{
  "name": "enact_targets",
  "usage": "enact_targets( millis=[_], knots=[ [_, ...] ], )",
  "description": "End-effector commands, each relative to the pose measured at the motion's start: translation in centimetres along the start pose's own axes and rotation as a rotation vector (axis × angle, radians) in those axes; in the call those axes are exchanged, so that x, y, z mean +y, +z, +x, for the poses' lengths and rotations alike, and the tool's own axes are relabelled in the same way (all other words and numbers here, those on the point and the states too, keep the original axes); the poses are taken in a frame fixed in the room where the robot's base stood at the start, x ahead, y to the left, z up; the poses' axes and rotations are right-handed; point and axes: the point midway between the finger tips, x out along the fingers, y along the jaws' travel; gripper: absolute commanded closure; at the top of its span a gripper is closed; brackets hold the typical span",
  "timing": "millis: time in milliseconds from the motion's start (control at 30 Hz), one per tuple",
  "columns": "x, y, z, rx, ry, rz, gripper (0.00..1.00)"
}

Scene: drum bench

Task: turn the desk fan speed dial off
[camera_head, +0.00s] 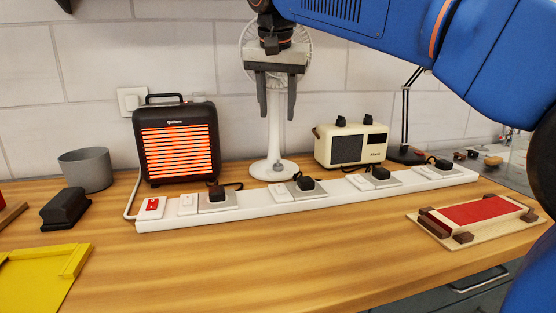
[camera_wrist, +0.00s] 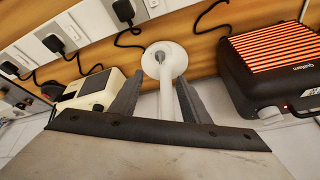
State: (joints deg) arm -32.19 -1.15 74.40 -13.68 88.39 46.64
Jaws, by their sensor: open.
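The white desk fan (camera_head: 273,140) stands at the back middle of the bench, its round head partly hidden behind my gripper. Its round base also shows in the wrist view (camera_wrist: 174,68). A small grey dial (camera_wrist: 160,57) sits on that base; its setting is too small to read. My gripper (camera_head: 277,112) is open and empty, pointing down in front of the fan's column and above its base. In the wrist view its two fingers (camera_wrist: 158,92) lie on either side of the column. The fingers look apart from the dial.
A long white power strip (camera_head: 330,194) with several black plugs runs in front of the fan. A glowing heater (camera_head: 178,142) stands left and a cream radio (camera_head: 352,146) right. A black lamp (camera_head: 406,154) is farther right.

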Motion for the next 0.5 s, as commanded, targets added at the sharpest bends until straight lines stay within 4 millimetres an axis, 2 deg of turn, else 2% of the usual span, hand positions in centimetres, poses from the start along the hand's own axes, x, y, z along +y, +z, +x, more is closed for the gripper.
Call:
enact_targets(
  millis=[167,500],
  knots=[
    [0.0,0.0,1.1,0.002,0.005,0.010,0.58],
    [0.0,0.0,6.8,0.001,0.004,0.009,0.58]
  ],
)
